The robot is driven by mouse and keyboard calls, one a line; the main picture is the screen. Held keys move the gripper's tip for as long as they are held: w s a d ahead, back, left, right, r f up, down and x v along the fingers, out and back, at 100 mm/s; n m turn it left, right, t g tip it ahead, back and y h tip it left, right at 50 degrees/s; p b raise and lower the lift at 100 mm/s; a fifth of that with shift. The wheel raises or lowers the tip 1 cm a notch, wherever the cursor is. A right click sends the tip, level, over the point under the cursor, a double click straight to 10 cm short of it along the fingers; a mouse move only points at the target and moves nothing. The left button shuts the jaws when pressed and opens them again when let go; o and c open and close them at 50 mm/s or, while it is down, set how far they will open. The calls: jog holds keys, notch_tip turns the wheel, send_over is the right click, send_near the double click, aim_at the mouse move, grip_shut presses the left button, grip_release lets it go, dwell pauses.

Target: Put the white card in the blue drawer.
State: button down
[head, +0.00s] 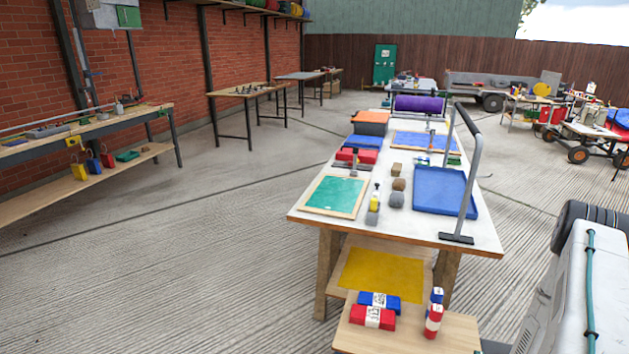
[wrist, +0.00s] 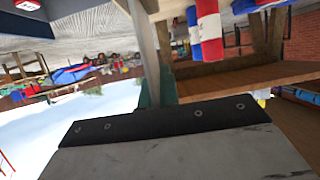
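I cannot make out a white card in either view. No blue drawer can be told for sure; a shallow blue tray (head: 437,190) lies on the right of the white-topped table (head: 300,216). My gripper's fingertips do not show in the head view or the wrist view. The wrist view is upside down, with sky at the lower left. A pale worn slab with a dark bolted strip fills its bottom. Red, white and blue cylinders (wrist: 208,30) show at its top. Whether anything is held cannot be seen.
A metal arch (head: 472,170) stands on the table's right side. A green board (head: 336,194), small blocks (head: 399,184) and red boxes (head: 367,156) are on the top. Red and blue packs (head: 372,316) sit on the lower shelf. The concrete left of the table is clear.

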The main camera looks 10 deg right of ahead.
jog(key=shift+s+a+f+h, duration=0.1)
jog(key=shift+s+f+h, duration=0.2)
jog(key=shift+s+f, duration=0.1)
jog(key=shift+w+r+m, duration=0.1)
jog(key=shift+r+m, duration=0.2)
jog(key=shift+r, duration=0.05)
jog(key=w+a+r+n+t+y, duration=0.1)
jog(key=w+a+r+n+y, duration=0.1)
jog(key=w+a+r, duration=0.95)
jog(key=w+a+r+n+y, duration=0.1)
jog(key=w+a+r, duration=0.1)
jog(key=a, duration=0.4)
jog(key=w+a+r+n+y, duration=0.2)
jog(key=a+r, duration=0.1)
jog(key=a, duration=0.4)
jog(key=w+a+r+n+y, duration=0.1)
jog(key=w+a+r+y, duration=0.1)
jog(key=a, duration=0.5)
jog(key=shift+w+a+r+t, duration=0.15)
jog(key=shift+w+r+t, duration=0.25)
jog(key=shift+r, duration=0.15)
jog(key=shift+a, duration=0.1)
